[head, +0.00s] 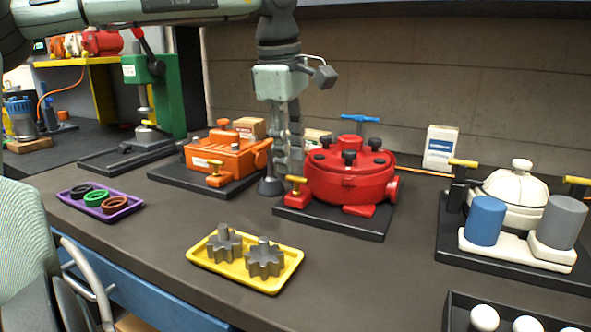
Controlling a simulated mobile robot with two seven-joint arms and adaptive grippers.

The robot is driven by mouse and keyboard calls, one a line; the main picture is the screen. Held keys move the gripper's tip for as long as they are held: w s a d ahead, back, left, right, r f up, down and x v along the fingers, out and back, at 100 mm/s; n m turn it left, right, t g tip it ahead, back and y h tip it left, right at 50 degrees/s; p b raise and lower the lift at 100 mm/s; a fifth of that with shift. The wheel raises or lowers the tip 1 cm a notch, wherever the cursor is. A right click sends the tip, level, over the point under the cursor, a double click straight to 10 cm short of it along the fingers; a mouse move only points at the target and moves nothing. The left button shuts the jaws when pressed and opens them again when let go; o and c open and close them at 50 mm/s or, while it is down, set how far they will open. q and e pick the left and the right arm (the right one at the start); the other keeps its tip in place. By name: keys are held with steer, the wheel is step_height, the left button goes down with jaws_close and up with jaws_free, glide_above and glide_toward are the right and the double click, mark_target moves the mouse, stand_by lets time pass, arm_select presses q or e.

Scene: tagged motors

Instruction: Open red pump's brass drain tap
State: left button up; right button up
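The red pump (348,182) sits on a black base plate on the bench, right of centre. It has a round lid with several black knobs. Its brass drain tap (296,183), a yellow handle on a red block, is on its left side, low near the bench. My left gripper (283,177) points down from above, between the orange pump and the red pump, just left of and behind the tap. One dark fingertip shows near the bench; the other is partly hidden, so its opening is unclear. I cannot tell whether it touches the tap. My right gripper is not in view.
An orange pump (228,155) with a yellow tap stands close on the left. A yellow tray (215,262) with two grey gears lies in front. A purple tray (70,200) is at left, a white pump (510,190) at right. A blue T-handle (360,118) rises behind the red pump.

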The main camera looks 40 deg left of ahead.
mark_target(293, 177)
arm_select(q)
steer(key=shift+w+a+f, duration=0.1)
steer(key=shift+w+f, duration=0.15)
steer(key=shift+f, duration=0.85)
steer(key=shift+w+a+f, duration=0.1)
steer(key=shift+w+f, duration=0.15)
steer(key=shift+f, duration=0.85)
jaws_close()
